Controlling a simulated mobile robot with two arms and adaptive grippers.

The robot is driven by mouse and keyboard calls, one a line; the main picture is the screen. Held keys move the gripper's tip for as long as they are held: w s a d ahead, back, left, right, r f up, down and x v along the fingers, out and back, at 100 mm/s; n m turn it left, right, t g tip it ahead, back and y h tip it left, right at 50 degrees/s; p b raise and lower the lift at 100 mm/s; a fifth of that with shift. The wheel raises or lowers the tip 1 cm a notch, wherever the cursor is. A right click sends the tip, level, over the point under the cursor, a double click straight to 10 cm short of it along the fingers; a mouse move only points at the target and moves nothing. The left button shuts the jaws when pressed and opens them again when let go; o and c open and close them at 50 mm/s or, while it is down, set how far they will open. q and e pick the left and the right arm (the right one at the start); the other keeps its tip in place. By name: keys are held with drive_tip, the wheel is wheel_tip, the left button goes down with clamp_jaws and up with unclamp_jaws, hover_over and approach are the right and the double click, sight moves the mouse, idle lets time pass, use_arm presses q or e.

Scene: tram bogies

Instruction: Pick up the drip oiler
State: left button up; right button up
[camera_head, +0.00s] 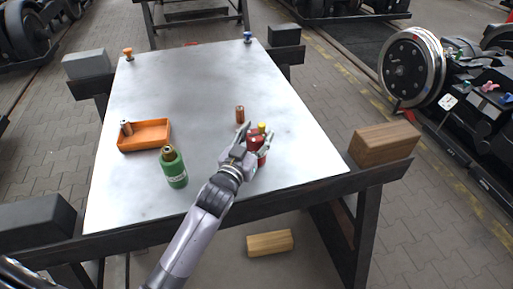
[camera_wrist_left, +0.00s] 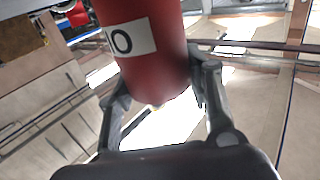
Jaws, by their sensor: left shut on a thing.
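A red bottle (camera_head: 255,145) with a yellow top stands out near the front right of the pale table in the head view. My left gripper (camera_head: 258,136) is shut on it, with fingers on both sides. In the left wrist view the red bottle (camera_wrist_left: 152,62) fills the space between the fingers and shows part of a white label with dark characters. I cannot read enough of the label to confirm that it is the drip oiler. I cannot tell whether its base touches the table. My right gripper is not in view.
A green bottle (camera_head: 174,168) stands left of my arm. An orange tray (camera_head: 156,146) holds a small part (camera_head: 126,128). A small copper-brown cylinder (camera_head: 240,114) stands just behind the gripper. The table's far half (camera_head: 195,75) is mostly clear.

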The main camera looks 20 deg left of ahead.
use_arm(q)
clamp_jaws()
idle(0.3)
